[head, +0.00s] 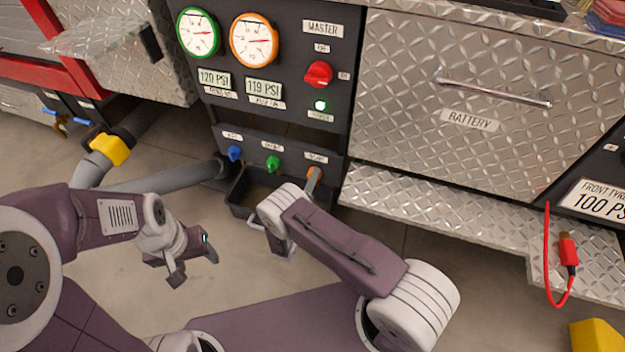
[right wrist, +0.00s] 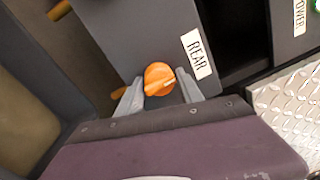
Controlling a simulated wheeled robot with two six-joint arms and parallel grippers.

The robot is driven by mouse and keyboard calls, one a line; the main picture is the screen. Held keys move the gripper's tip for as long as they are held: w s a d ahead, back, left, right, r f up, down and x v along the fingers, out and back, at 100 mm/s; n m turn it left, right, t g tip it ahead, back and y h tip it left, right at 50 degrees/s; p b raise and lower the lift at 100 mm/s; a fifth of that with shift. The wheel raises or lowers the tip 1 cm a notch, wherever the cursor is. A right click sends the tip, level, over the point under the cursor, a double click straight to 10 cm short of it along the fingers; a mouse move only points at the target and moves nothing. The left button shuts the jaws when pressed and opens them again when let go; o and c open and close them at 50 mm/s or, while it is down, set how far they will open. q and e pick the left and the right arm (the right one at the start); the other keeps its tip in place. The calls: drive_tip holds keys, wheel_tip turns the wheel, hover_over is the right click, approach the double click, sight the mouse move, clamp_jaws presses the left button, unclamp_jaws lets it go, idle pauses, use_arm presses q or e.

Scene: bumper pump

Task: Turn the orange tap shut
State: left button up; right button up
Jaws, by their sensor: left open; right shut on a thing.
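The orange tap (head: 314,173) is at the right end of the lower panel, under a small label. In the right wrist view the orange tap (right wrist: 160,78) is a round knob with a raised ridge, beside a "REAR" label (right wrist: 196,54). My right gripper (right wrist: 159,91) has one grey finger on each side of the knob, shut on it. In the head view my right arm hides most of that grip. My left gripper (head: 194,264) is open and empty, in front of the panel and to the left of my right arm.
A blue tap (head: 234,153) and a green tap (head: 273,163) sit left of the orange one. A dark tray (head: 238,200) is below them. A red master knob (head: 318,74) and gauges are above. A metal ledge (head: 430,217) juts out at right.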

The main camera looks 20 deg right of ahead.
drive_tip(key=shift+a+f, duration=0.15)
drive_tip(key=shift+f, duration=0.05)
drive_tip(key=o, duration=1.3)
drive_tip(key=p+v, duration=0.3)
drive_tip(key=v, duration=0.6)
drive_tip(key=shift+s+p, duration=0.1)
drive_tip(key=shift+p, duration=0.2)
